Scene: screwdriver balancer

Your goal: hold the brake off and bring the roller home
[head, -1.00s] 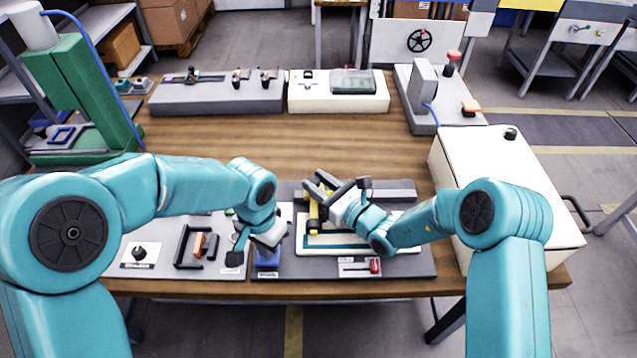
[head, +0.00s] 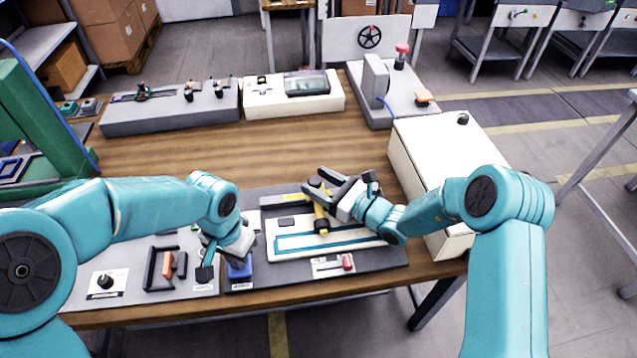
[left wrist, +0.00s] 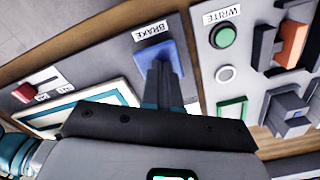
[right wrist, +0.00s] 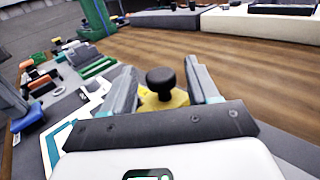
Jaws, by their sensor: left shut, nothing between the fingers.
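The blue brake pad (head: 239,270) sits at the front edge of the bench; in the left wrist view (left wrist: 150,52) it is beside its BRAKE label. My left gripper (left wrist: 162,72) is shut and empty, its tips over the pad and seemingly touching it. The yellow roller carriage (head: 321,218) stands on the cream plate (head: 350,245) with the teal outline. Its black knob (right wrist: 160,80) rises between the fingers of my right gripper (right wrist: 163,84), which are spread with gaps on both sides. In the head view the right gripper (head: 330,182) is over the carriage. Pad contact is partly hidden.
A red-handled switch (head: 348,262) is in front of the plate. A green WRITE button (left wrist: 223,36) is beside the brake. A large white box (head: 445,150) stands at right. Bare wood lies behind the plate.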

